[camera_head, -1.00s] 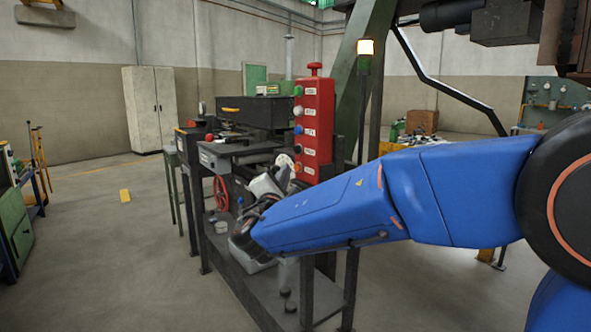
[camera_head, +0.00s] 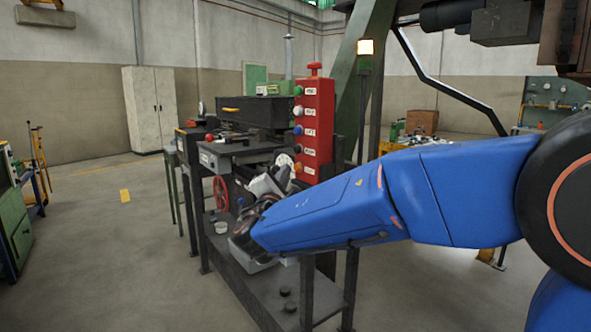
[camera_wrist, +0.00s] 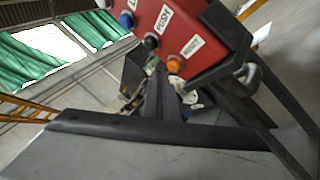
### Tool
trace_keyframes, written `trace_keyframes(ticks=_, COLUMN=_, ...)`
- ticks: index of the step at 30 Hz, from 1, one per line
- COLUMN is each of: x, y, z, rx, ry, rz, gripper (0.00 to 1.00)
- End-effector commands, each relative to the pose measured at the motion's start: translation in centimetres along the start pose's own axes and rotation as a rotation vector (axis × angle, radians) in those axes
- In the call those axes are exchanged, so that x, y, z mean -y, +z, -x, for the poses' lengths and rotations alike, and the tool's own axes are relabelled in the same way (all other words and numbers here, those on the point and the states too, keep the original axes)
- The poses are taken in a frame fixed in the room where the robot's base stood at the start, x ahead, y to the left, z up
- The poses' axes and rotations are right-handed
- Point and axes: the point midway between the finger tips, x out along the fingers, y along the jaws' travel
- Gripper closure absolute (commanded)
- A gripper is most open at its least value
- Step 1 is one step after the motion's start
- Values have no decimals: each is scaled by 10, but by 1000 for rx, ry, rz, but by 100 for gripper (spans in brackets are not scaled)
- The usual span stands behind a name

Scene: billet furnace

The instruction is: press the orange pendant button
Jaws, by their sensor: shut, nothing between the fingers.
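The red pendant box (camera_head: 318,118) stands upright with a column of coloured buttons and white labels. The orange pendant button (camera_head: 298,168) is the lowest one. In the wrist view the orange button (camera_wrist: 175,64) sits on the red face, below a black and a blue button. My gripper (camera_wrist: 160,72) is shut and empty, its dark fingers pointing towards the lower part of the pendant. The tips appear just left of and below the orange button in that view. I cannot tell whether they touch it. In the head view my wrist partly hides the fingers.
A white cabinet (camera_head: 150,108) is against the back wall.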

Motion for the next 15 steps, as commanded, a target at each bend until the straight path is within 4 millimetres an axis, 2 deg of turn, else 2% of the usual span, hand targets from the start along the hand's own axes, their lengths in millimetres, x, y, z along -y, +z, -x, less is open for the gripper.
trace_keyframes(ticks=15, x=4, y=5, z=-6, rx=0, ry=0, rz=0, gripper=100)
